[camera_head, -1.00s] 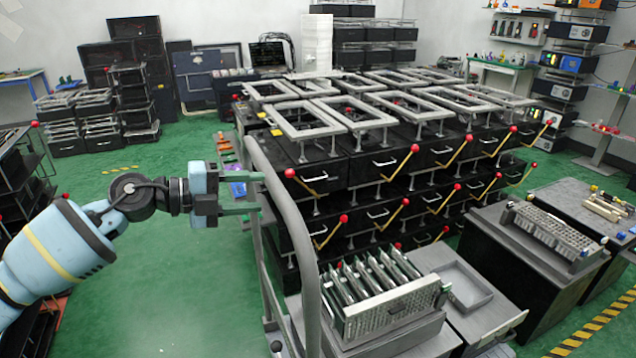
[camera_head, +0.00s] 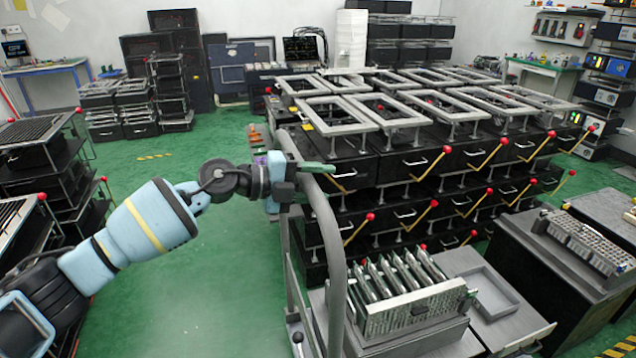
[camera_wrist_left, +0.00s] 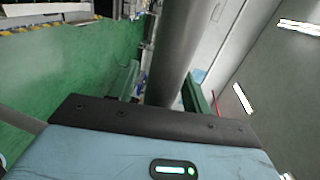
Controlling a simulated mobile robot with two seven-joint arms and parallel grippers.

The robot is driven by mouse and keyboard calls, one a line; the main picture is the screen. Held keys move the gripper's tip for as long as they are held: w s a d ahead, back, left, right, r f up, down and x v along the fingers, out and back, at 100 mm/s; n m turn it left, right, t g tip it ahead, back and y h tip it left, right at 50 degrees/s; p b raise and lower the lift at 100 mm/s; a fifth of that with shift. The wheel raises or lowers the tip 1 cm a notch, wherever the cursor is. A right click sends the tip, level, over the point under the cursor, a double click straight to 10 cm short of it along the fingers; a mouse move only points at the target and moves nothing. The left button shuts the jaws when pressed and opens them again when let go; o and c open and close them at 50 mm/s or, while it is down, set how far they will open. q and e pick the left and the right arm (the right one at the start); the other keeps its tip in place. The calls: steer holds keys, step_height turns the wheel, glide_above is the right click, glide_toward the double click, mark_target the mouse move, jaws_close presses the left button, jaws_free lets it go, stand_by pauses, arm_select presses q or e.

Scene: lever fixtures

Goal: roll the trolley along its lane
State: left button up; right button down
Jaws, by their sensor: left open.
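The trolley's grey tubular handle (camera_head: 337,262) stands upright in the middle of the head view and curves over at its top. My left gripper (camera_head: 316,167) is at the upper part of this handle, with its green fingers reaching across the tube. In the left wrist view, the grey handle tube (camera_wrist_left: 178,50) passes between the two green fingers of my open left gripper (camera_wrist_left: 163,88). I cannot tell whether either finger touches it. The lower part of the trolley is partly hidden behind the handle. My right gripper is not in view.
A rack of upright boards (camera_head: 415,308) and a shallow grey tray (camera_head: 487,294) lie just right of the handle. Behind stand stacked black drawer units (camera_head: 400,165) with red-knobbed levers. Another grey-topped cabinet (camera_head: 540,268) is at right. Green floor (camera_head: 190,285) is open on the left.

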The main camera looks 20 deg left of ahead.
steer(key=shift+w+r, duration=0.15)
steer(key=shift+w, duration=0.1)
arm_select(q)
jaws_close()
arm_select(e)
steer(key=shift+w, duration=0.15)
arm_select(q)
steer(key=shift+a, duration=0.1)
